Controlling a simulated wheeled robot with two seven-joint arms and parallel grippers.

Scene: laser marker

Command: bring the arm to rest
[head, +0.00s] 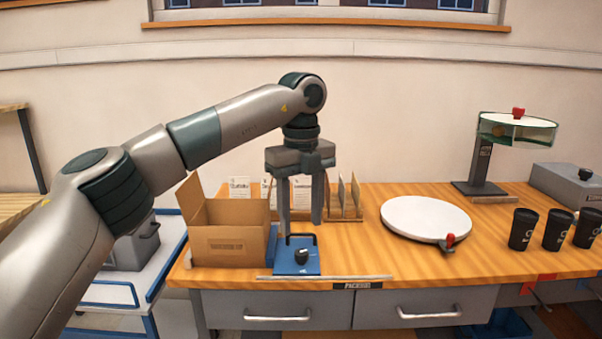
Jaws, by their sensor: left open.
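My left arm reaches in from the left, bent at the elbow above the bench. My left gripper (301,222) points straight down with its two fingers apart and nothing between them. It hangs above and behind a blue block with a black knob and a dark handle (297,262) at the bench's front edge. One finger overlaps the handle in the picture; I cannot tell whether they touch. My right gripper is not in view.
An open cardboard box (230,245) stands left of the gripper, with cards in a wooden rack (345,205) behind. A white round turntable (425,218), a laser marker head (515,132) and black cups (522,230) stand to the right. Bare wooden bench (490,262) lies between.

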